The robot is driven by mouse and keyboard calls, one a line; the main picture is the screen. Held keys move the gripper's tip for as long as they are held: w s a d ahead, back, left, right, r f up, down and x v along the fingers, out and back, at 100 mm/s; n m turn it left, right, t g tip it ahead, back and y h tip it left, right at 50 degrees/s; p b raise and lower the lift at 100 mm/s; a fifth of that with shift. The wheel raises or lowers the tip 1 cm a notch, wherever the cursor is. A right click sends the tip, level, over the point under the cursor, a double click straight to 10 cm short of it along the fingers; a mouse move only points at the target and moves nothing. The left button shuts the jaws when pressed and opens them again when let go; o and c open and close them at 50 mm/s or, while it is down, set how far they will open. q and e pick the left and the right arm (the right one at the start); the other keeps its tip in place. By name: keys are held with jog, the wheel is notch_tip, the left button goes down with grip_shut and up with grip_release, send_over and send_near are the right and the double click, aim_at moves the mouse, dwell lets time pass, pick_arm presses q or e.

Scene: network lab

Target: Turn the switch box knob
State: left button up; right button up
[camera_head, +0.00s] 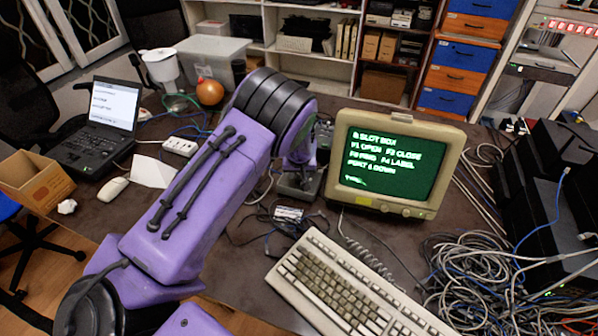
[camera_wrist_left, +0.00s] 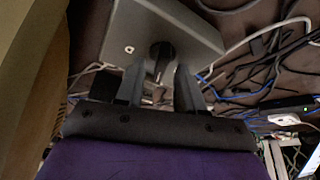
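The switch box is a grey box with a dark knob; in the head view the box (camera_head: 288,188) sits on the desk left of the monitor, partly hidden behind my left arm. In the left wrist view the switch box (camera_wrist_left: 190,32) is at the top, with its black knob (camera_wrist_left: 160,54) on the face toward me. My left gripper (camera_wrist_left: 161,72) is open, one finger on each side of the knob's line. I see a gap between the fingers; whether either touches the knob I cannot tell. My right gripper is not in view.
A monitor (camera_head: 392,165) with green screen stands right of the box. A keyboard (camera_head: 345,285) lies in front, with tangled cables (camera_head: 470,270) to its right. A laptop (camera_head: 100,125), white mouse (camera_head: 113,189) and power strip (camera_head: 180,147) are at left. Cables surround the box.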

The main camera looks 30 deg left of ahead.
pick_arm(q)
jog(key=shift+a+f, duration=0.1)
jog(key=shift+f, duration=0.15)
grip_shut()
jog(key=m+h, duration=0.1)
jog(key=m, duration=0.2)
jog(key=shift+m+t, duration=0.3)
jog(key=shift+m+h+b, duration=0.3)
jog(key=shift+m+h, duration=0.6)
jog(key=shift+m, duration=0.9)
